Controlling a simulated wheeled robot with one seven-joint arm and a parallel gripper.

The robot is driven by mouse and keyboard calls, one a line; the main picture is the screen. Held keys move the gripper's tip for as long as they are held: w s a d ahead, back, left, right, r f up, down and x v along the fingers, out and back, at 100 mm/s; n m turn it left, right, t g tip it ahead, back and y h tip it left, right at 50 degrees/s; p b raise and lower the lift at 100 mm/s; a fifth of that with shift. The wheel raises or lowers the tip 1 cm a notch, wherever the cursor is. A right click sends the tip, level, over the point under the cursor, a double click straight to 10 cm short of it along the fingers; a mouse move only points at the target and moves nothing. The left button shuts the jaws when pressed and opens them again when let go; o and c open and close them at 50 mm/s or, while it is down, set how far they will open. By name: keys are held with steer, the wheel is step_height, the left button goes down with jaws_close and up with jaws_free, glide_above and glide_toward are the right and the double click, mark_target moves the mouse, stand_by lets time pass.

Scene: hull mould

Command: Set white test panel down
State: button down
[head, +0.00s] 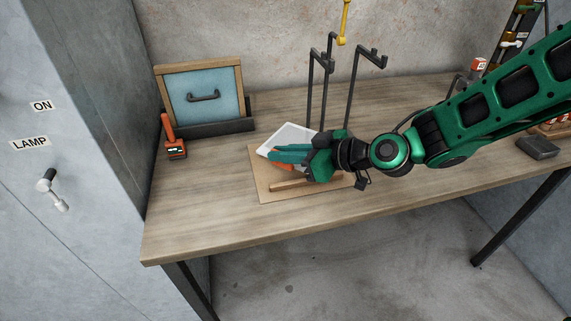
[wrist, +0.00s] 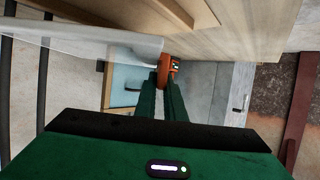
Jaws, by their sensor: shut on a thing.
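The white test panel (head: 287,137) is a thin pale sheet, tilted above the tan board (head: 265,190) on the bench. My gripper (head: 281,160) is shut on the panel near its edge, over the board. In the wrist view the panel (wrist: 85,42) runs in from the left towards the fingertips (wrist: 160,82). The arm and hand hide part of the panel and board in the head view. I cannot tell whether the panel's lower edge touches the board.
A wooden strip (head: 300,183) lies along the board's front. Dark upright hooks (head: 322,85) stand close behind. A blue framed panel with a handle (head: 203,97) and an orange device (head: 173,138) stand at left. The bench's front left (head: 195,215) is clear.

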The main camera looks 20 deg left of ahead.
mark_target(284, 166)
steer(key=shift+w+f, duration=0.25)
steer(key=shift+w, duration=0.15)
steer(key=shift+f, duration=1.95)
steer(key=shift+f, duration=0.1)
steer(key=c, duration=1.8)
jaws_free()
steer(key=shift+c, duration=0.2)
steer(key=v, duration=1.2)
steer(key=shift+s+d, duration=0.1)
